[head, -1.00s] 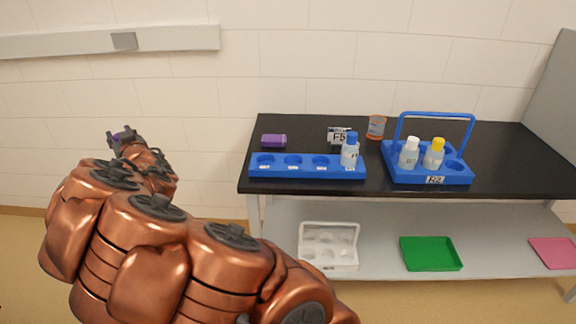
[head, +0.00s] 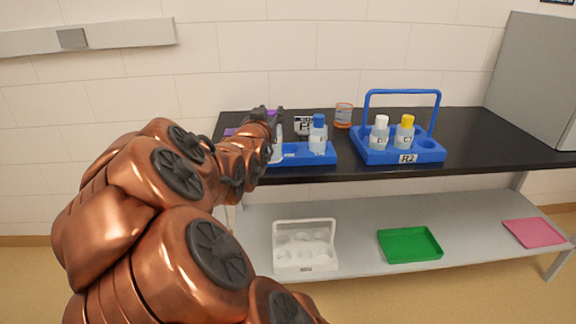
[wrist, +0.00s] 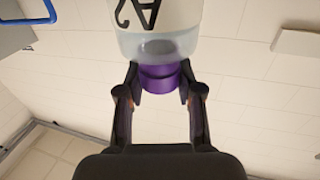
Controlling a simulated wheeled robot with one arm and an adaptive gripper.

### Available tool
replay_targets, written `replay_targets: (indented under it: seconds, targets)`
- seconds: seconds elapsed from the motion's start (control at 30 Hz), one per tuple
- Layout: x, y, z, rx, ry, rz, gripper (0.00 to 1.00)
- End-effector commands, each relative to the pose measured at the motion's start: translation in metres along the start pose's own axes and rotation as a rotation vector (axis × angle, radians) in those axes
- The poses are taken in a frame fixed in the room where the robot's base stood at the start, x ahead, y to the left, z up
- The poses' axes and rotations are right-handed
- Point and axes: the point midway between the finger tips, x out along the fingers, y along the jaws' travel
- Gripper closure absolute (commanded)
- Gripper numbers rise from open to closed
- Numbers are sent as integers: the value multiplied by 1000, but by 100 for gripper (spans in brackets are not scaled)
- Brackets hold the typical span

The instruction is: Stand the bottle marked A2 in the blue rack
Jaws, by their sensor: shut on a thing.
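In the wrist view the bottle marked A2 (wrist: 160,25) is clear with a white label and a purple cap (wrist: 160,78). My gripper (wrist: 160,86) is shut on this cap. In the head view my gripper (head: 274,114) is at the left part of the long blue rack (head: 325,158), with the bottle (head: 277,150) hanging below it. My arm hides the rack's left part. I cannot tell whether the bottle's base is above, in front of or in a hole. A blue-capped bottle (head: 318,138) stands in the rack's right end.
A blue carrier (head: 370,155) with a tall handle holds a white-capped bottle (head: 380,135) and a yellow-capped one (head: 405,133). An orange-rimmed beaker (head: 343,116) and a small sign (head: 304,125) stand behind the rack. A purple thing (head: 231,131) lies partly hidden behind my arm.

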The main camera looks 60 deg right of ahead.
Motion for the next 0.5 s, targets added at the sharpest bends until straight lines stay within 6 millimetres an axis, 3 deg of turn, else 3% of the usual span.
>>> replay_targets:
  seconds: [0.1, 0.2, 0.37, 0.5]
  targets:
    - [-2, 35, 15, 0, -1, 69, 100]
    - [-4, 49, 19, -1, 1, 98, 100]
    - [4, 55, 20, -2, 2, 113, 100]
    - [24, 50, 22, -1, 2, 113, 100]
